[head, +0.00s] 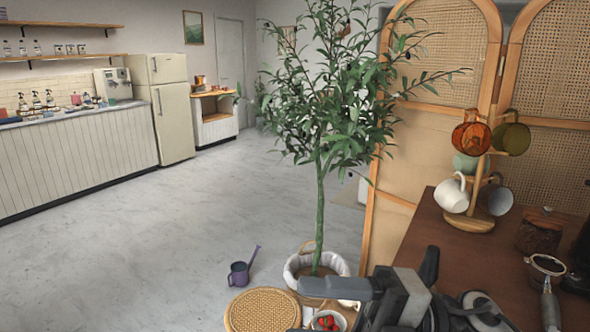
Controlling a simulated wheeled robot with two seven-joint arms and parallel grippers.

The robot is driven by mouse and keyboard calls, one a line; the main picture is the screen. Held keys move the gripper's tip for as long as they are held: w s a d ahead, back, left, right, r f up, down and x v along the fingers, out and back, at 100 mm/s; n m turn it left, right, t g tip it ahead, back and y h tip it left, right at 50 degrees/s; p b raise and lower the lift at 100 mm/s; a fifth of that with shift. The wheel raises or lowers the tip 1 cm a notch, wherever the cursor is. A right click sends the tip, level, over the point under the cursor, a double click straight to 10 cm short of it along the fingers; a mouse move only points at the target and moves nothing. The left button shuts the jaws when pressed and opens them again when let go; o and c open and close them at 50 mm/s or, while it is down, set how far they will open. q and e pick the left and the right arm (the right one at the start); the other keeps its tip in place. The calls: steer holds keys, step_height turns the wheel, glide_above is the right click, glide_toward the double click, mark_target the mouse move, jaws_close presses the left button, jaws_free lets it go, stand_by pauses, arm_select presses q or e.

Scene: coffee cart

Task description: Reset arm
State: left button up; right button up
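My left gripper (434,288), dark grey and black, is at the bottom, right of the middle, with its arm coming in from the left. It is at the near left edge of the brown wooden counter (450,250). Its two dark fingers look spread apart, with nothing visible between them. Its lower part is cut off by the picture edge. My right gripper is not in view.
A mug tree (468,222) with several cups stands on the counter, near a jar (540,232) and a portafilter (547,268). The floor beyond is clear.

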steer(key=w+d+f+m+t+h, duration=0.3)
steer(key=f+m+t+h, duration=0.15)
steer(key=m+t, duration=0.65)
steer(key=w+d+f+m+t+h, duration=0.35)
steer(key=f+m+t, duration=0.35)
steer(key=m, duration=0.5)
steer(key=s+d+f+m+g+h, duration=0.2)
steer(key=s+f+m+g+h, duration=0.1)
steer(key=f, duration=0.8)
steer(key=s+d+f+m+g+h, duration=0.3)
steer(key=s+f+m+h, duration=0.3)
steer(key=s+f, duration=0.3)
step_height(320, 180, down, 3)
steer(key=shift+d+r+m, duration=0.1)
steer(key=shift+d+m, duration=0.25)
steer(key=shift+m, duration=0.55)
